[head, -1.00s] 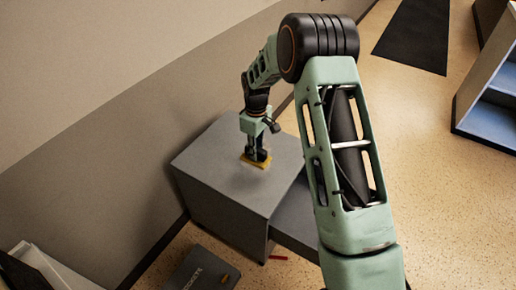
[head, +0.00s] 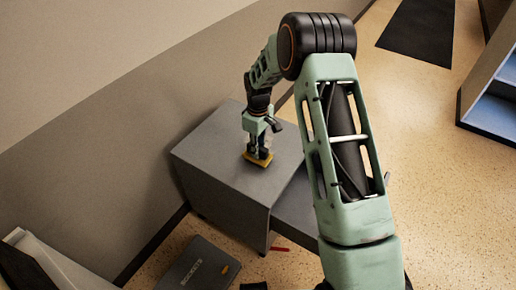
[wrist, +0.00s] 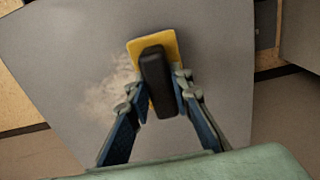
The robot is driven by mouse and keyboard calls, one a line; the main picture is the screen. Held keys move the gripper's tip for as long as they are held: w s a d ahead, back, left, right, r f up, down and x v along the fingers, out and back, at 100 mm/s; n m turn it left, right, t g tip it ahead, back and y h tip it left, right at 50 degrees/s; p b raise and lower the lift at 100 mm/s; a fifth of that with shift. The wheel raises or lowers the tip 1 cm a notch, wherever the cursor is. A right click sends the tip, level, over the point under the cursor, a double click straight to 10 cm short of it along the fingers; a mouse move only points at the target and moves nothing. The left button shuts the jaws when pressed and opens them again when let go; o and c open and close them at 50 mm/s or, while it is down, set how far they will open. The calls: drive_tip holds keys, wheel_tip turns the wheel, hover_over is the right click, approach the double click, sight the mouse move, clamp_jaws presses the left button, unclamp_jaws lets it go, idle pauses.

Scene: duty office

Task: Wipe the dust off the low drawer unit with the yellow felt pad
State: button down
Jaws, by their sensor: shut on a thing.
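The low drawer unit (head: 215,172) is a grey box against the wall, with an open drawer on its right side partly hidden by my arm. Its grey top also fills much of the wrist view (wrist: 70,55). The yellow felt pad (wrist: 170,47) lies flat at the top surface, with a black handle (wrist: 157,80). It also shows in the head view (head: 257,160). My gripper (wrist: 160,103) is shut on the handle from both sides. A pale brown dust patch (wrist: 103,98) shows left of the pad in the wrist view, partly hidden by a finger.
A dark box with lettering (head: 197,265) lies on the floor in front of the unit. A red item (head: 280,249) lies near it. A blue-grey shelf (head: 490,115) and a dark mat (head: 420,28) are to the right. The wall is close on the left.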

drive_tip(key=shift+f+b, duration=0.75)
drive_tip(key=shift+f, duration=0.35)
drive_tip(key=shift+r, duration=0.1)
